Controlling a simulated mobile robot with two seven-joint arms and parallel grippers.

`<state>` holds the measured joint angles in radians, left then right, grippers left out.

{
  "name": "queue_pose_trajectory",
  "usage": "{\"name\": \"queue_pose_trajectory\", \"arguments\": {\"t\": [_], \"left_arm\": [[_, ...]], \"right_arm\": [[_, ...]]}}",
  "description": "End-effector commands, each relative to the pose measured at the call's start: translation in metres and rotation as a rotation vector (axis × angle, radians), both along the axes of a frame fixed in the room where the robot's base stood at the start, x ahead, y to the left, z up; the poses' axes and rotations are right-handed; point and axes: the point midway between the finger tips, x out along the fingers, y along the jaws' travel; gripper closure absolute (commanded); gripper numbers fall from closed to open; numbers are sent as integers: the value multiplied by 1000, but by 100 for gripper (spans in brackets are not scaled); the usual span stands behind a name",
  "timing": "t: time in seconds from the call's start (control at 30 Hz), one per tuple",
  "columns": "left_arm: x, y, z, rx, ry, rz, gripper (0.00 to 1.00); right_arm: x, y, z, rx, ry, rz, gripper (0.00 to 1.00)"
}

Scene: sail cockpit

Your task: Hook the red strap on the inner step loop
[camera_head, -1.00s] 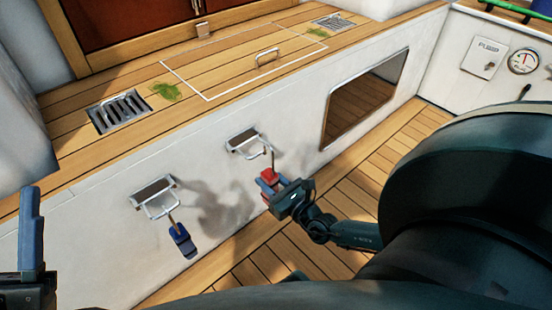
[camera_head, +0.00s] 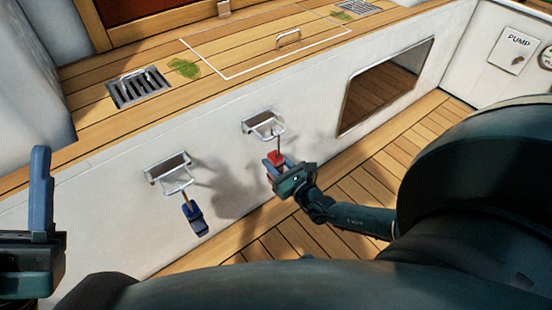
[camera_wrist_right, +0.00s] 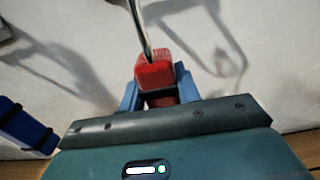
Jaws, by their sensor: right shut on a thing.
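The red strap (camera_head: 275,158) has a thin metal hook rising from its top. My right gripper (camera_head: 279,170) is shut on the strap's red body and holds it upright below the right step loop (camera_head: 263,125). In the right wrist view the red body (camera_wrist_right: 153,75) sits between the blue fingers (camera_wrist_right: 153,97), and the metal shank runs up out of the frame. The hook's tip overlaps the loop's front bar in the head view; I cannot tell whether it is around it. My left gripper (camera_head: 40,192) shows one blue finger at the left edge, away from the straps.
A blue strap (camera_head: 194,217) hangs from the left step loop (camera_head: 170,172); its blue body also shows in the right wrist view (camera_wrist_right: 22,128). The white wall (camera_head: 330,160) has a dark recess (camera_head: 388,85) further right. A wooden ledge runs above it. My arm hides the lower right.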

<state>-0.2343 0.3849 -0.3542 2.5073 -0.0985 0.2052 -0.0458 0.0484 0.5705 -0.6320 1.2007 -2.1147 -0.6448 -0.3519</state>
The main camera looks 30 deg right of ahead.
Motion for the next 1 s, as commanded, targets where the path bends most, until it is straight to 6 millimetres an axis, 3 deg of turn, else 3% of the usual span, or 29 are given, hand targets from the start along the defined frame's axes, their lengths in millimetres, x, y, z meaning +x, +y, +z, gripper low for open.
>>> {"name": "queue_pose_trajectory", "arguments": {"t": [0.37,0.4,0.7,1.0], "left_arm": [[0,0,-1,0,5,-1,42],[0,0,-1,0,5,-1,42],[0,-1,-2,1,6,-2,42],[0,-1,0,1,8,-2,42]], "right_arm": [[1,0,-2,1,-4,0,99],[1,0,-2,1,-4,0,67],[0,0,-2,0,-2,1,42],[-4,0,-3,0,2,1,42]]}}
